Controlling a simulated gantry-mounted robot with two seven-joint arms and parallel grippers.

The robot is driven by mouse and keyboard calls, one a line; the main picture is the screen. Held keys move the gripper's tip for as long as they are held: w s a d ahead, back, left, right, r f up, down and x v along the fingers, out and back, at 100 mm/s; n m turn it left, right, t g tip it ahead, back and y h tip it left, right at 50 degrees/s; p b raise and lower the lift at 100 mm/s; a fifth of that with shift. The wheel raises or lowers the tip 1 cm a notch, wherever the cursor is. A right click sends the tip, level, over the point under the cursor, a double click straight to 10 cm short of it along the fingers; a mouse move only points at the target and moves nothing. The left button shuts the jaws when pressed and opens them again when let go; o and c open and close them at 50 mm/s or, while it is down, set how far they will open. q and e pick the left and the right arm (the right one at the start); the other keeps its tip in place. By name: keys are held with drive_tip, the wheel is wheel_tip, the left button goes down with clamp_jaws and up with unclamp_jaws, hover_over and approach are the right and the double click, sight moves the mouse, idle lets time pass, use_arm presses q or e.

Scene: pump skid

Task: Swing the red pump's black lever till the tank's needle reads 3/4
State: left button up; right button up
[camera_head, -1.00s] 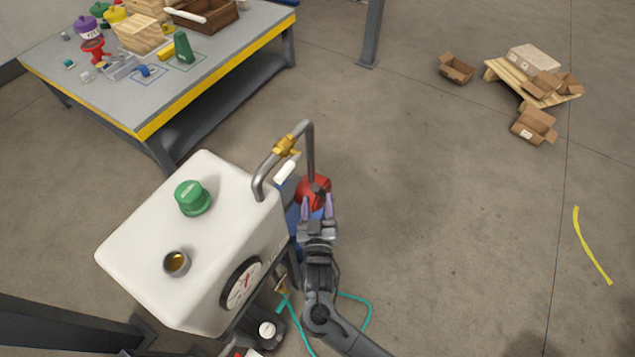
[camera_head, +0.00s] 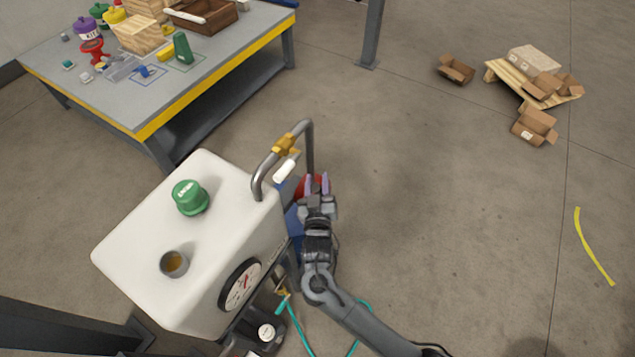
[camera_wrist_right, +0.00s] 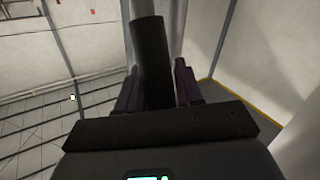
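The white tank (camera_head: 130,240) stands at lower left, with a round gauge (camera_head: 240,286) on its near side. Its needle looks reddish; the reading is too small to make out. The red pump (camera_head: 313,186) sits right of the tank, mostly hidden behind my right gripper (camera_head: 317,184). In the right wrist view the black lever (camera_wrist_right: 153,65) stands between the fingers of my right gripper (camera_wrist_right: 157,75), with both fingers close against its sides. The gripper appears shut on it. My left gripper is not in view.
A bent pipe (camera_head: 264,176) with a brass valve (camera_head: 286,144) rises beside the pump. A green cap (camera_head: 190,197) and an open filler neck (camera_head: 174,263) top the tank. A teal hose (camera_head: 296,328) lies below.

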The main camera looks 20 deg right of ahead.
clamp_jaws()
drive_tip(key=shift+w+d+r+p, duration=0.2)
drive_tip(key=shift+d+r+p, duration=0.1)
drive_tip(key=shift+p, duration=0.35)
drive_tip(key=w+d+f+m+g+y+p, duration=0.1)
drive_tip(key=w+d+m+g+y+p, duration=0.2)
drive_tip(key=w+d+g+p, duration=0.3)
drive_tip(key=w+d+y+p, duration=0.1)
drive_tip(key=w+d+p, duration=0.1)
drive_tip(key=d, duration=0.3)
drive_tip(key=shift+w+f+m+g+y+p, duration=0.3)
drive_tip(key=shift+f+m+g+p, duration=0.1)
drive_tip(key=shift+p, duration=0.35)
